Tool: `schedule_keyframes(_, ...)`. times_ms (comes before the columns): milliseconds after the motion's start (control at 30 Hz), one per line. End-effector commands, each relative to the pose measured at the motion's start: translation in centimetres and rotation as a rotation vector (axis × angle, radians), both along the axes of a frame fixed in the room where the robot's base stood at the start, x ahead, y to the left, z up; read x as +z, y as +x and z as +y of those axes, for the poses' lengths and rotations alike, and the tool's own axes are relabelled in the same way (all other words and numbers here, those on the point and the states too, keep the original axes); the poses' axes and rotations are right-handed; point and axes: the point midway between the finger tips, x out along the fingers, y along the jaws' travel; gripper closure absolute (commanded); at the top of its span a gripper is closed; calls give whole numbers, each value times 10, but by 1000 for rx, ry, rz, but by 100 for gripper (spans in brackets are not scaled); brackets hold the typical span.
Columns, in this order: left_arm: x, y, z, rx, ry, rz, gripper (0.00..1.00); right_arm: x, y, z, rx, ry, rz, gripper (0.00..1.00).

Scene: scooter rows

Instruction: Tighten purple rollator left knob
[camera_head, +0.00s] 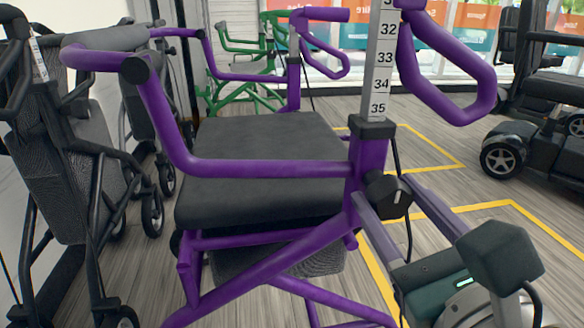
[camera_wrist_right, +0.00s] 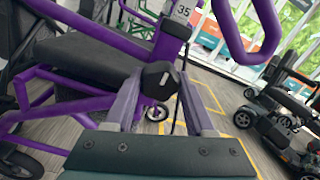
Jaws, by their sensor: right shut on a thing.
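The purple rollator (camera_head: 268,168) fills the middle of the head view, with a dark padded seat (camera_head: 262,150). Its black knob (camera_head: 388,196) sits on the near purple upright, below a numbered height scale (camera_head: 380,62). My right gripper (camera_head: 393,200) comes in from the lower right and is shut on the knob, with a grey finger on each side. In the right wrist view the knob (camera_wrist_right: 160,80) shows between the two fingertips, with a pale mark on its face. The seat (camera_wrist_right: 90,52) is to its left. My left gripper is in neither view.
Black rollators (camera_head: 75,160) stand close at the left. A green rollator (camera_head: 245,65) is behind. A black mobility scooter (camera_head: 545,120) stands at the right. Open wooden floor with yellow lines (camera_head: 500,204) lies between it and the purple rollator.

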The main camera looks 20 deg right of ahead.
Motion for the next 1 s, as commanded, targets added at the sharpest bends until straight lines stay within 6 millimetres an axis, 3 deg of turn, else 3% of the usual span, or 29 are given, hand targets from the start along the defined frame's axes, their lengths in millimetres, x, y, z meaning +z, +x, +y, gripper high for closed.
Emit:
schedule_keyframes(67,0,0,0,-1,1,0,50,0,0,0,0,5,-1,100)
schedule_keyframes(100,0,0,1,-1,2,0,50,0,0,0,0,5,0,43)
schedule_keyframes(333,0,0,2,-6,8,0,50,0,0,0,0,3,-1,17)
schedule_keyframes(667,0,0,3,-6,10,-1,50,-1,-4,1,1,0,1,15)
schedule_keyframes(1000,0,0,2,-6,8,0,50,-1,-65,16,2,0,6,15)
